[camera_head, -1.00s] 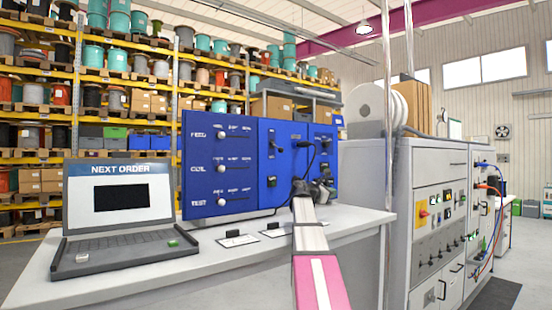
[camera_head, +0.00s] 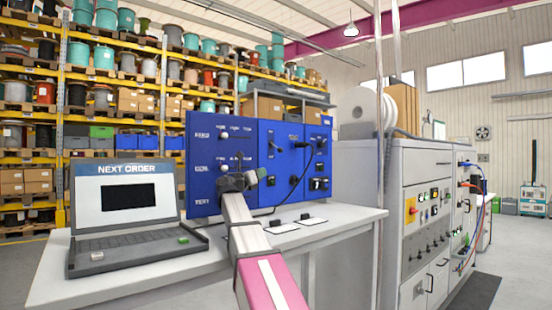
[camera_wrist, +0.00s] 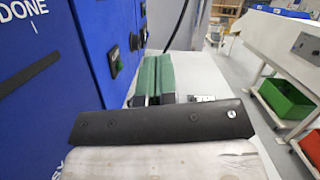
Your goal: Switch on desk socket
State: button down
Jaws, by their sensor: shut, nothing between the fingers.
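The blue panel (camera_head: 290,150) stands upright on the grey desk. Its right section carries a black socket or switch (camera_head: 319,184) low down and a black plug with a cable (camera_head: 321,145) above; which part is the desk socket's switch is too small to tell. My gripper (camera_head: 262,174) is in front of the panel's left and middle sections, left of that socket. In the wrist view its green fingers (camera_wrist: 152,78) are together and empty, beside the blue panel face. A black rocker-like fitting (camera_wrist: 115,62) and a black knob (camera_wrist: 133,41) show left of the fingers.
A laptop (camera_head: 125,200) reading NEXT ORDER stands left on the desk (camera_head: 340,218). Flat label cards (camera_head: 310,220) lie before the panel. A grey cabinet (camera_head: 360,180) with switches stands to the right. A black cable hangs from the panel.

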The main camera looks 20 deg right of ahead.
jog(key=shift+s+a+r+n+t, duration=0.1)
jog(key=shift+a+r+n+t, duration=0.05)
jog(key=shift+a, duration=0.35)
jog(key=shift+a+r+n+t, duration=0.15)
jog(key=shift+a, duration=0.35)
jog(key=a+r+x, duration=0.1)
jog(key=r+x, duration=0.1)
jog(key=x, duration=1.1)
jog(key=shift+r, duration=0.3)
